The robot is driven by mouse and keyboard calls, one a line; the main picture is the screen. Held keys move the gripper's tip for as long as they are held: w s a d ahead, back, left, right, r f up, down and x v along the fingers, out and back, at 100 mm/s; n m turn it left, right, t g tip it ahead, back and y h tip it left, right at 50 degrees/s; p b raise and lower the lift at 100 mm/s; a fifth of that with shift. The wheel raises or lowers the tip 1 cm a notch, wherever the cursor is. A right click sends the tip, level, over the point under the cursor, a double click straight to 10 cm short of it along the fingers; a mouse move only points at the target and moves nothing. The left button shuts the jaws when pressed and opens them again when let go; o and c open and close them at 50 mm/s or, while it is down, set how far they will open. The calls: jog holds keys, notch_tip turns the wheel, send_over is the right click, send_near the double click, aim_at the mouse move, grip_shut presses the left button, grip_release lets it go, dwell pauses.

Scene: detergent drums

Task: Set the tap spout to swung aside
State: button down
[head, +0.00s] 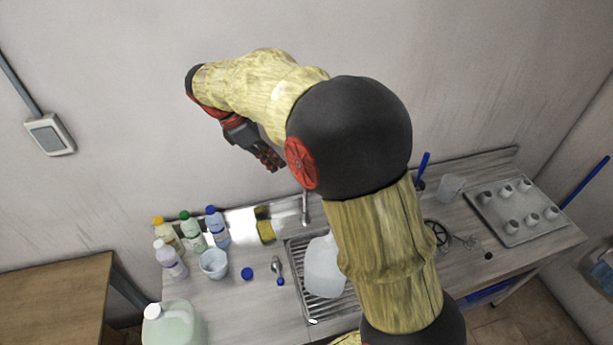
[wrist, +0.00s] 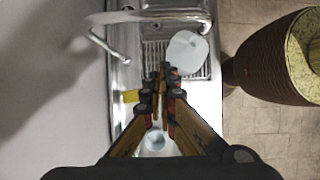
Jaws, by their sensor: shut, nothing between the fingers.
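The tap (head: 305,208) shows in the head view as a slim chrome tube at the back of the sink, partly beside my arm. In the wrist view, the slim chrome tap spout (wrist: 109,48) lies slanted near the wall, at the upper left. My gripper (head: 272,160) is in the air in front of the wall, above and left of the tap in the head view. In the wrist view, my gripper (wrist: 162,72) points toward the sink, its fingers together and empty, right of and below the spout and apart from it. The spout's exact angle over the basin is hard to tell.
A translucent jug (head: 323,268) stands on the ribbed drainboard, and a yellow sponge (head: 265,226) lies left of the tap. Several bottles (head: 193,230) and a cup (head: 213,263) stand at the left. A plate with pegs (head: 514,211) lies at the right. My arm hides much of the basin.

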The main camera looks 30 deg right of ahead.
jog(key=shift+s, duration=0.1)
jog(key=s+d+f+p, duration=0.1)
jog(key=d+f+p, duration=0.1)
jog(key=d+f, duration=0.6)
jog(key=shift+s, duration=0.3)
dwell(0.4)
jog(key=shift+d, duration=0.1)
